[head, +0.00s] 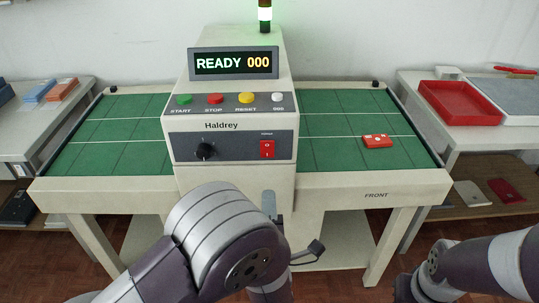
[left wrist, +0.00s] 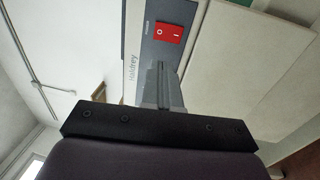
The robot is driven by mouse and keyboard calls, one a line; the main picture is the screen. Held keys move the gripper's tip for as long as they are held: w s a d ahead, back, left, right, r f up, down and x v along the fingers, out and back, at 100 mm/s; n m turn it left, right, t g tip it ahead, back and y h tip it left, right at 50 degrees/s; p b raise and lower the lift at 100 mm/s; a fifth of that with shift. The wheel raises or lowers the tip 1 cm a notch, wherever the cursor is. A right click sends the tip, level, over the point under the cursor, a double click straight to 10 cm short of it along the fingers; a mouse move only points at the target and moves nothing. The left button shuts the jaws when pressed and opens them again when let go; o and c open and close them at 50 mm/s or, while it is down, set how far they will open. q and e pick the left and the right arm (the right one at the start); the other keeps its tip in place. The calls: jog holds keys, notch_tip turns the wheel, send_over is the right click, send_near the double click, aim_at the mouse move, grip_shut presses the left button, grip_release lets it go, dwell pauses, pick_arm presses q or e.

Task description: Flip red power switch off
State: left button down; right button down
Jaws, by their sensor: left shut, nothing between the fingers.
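The red power switch (head: 267,149) is on the dark lower panel of the cream Haldrey machine (head: 235,182), right of a black knob. It also shows in the left wrist view (left wrist: 169,34), with white O and I marks; which side is pressed in I cannot tell. The display (head: 233,63) reads READY 000 and is lit. My left gripper (head: 269,196) is below the switch in the head view, partly hidden by my own arm. In the left wrist view its grey fingers (left wrist: 162,72) are shut and empty, apart from the switch. My right gripper is not in view.
Green, red, yellow and white buttons (head: 245,98) sit above the panel. The lamp (head: 265,14) on top glows green. A red-orange object (head: 375,141) lies on the right green mat (head: 340,110). A red tray (head: 460,102) stands on the right side table.

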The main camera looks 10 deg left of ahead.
aim_at(267, 146)
pick_arm(q)
jog(key=shift+w+d, duration=0.1)
jog(key=shift+w, duration=0.05)
jog(key=p+x, duration=0.1)
jog(key=x, duration=1.2)
jog(key=shift+w, duration=0.4)
